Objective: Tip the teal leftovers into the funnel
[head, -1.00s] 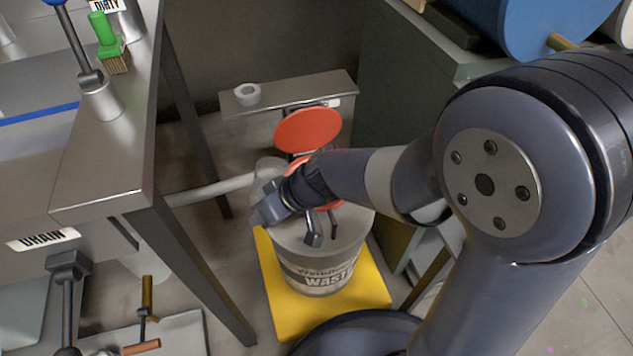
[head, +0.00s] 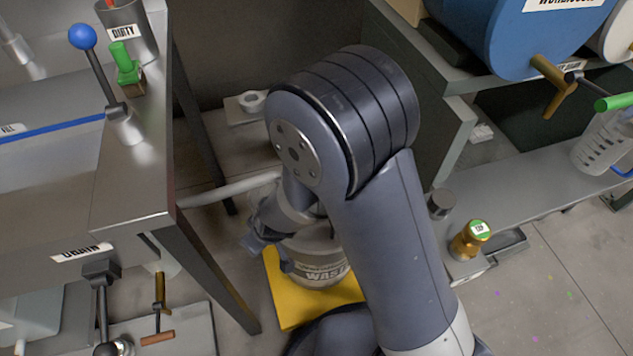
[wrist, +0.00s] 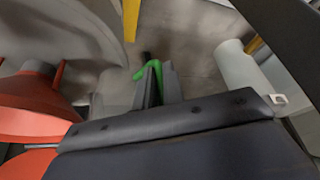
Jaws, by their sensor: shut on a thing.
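My gripper (wrist: 158,88) is shut on a green handle (wrist: 152,70) in the wrist view. The handle seems to belong to a see-through vessel, whose body I cannot make out clearly. No teal liquid shows. The orange-red funnel (wrist: 35,95) is at the left of the wrist view, beside my gripper and apart from its fingers. In the head view my arm hides the funnel and most of the gripper. The waste drum (head: 322,270) stands on a yellow base (head: 285,308), partly behind my arm.
A steel bench (head: 135,190) with a leg and a pale pipe (head: 230,188) is left of the drum. A shelf (head: 545,195) at the right bears a graduated jug (head: 600,140) with a green handle and a gold bottle (head: 470,240).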

